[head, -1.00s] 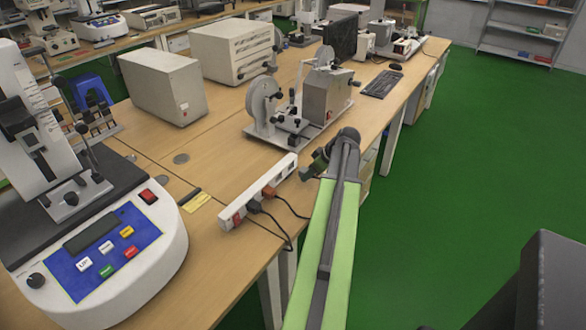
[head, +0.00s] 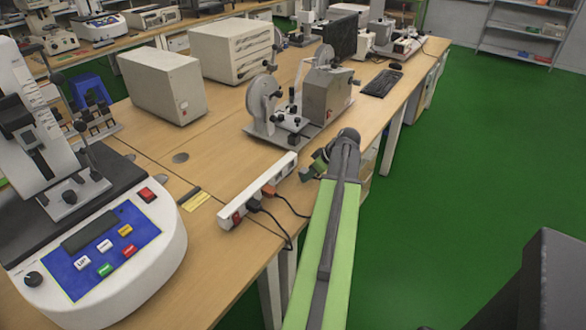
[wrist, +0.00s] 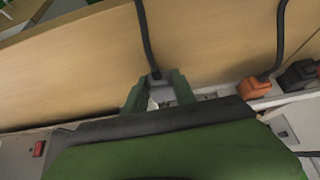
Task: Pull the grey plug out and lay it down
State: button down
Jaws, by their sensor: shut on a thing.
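The grey plug (wrist: 156,82) sits between the two fingers of my gripper (wrist: 158,98) in the wrist view, with its dark cable running up and away. The fingers are shut on it from both sides. The plug is by the white power strip (wrist: 222,92); its lower end is hidden, so I cannot tell whether it is still in a socket. In the head view my gripper (head: 312,170) is beside the far end of the power strip (head: 284,170), and the grey plug cannot be made out there.
An orange plug (head: 269,190) and a black plug (head: 254,205) are in the strip, with cables hanging over the table edge. A metal machine with a wheel (head: 262,105) stands beyond it. A white tester (head: 110,260) stands at left. Bare wood (head: 215,160) lies left of the strip.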

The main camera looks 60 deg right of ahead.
jog(key=shift+f+b, duration=0.65)
jog(key=shift+f, duration=0.05)
jog(key=c, duration=0.9)
grip_release()
jog(key=p+v, duration=1.4)
jog(key=v, duration=0.3)
jog(key=shift+s+r+p, duration=0.1)
jog(key=shift+r+p, duration=0.15)
jog(key=shift+p, duration=0.15)
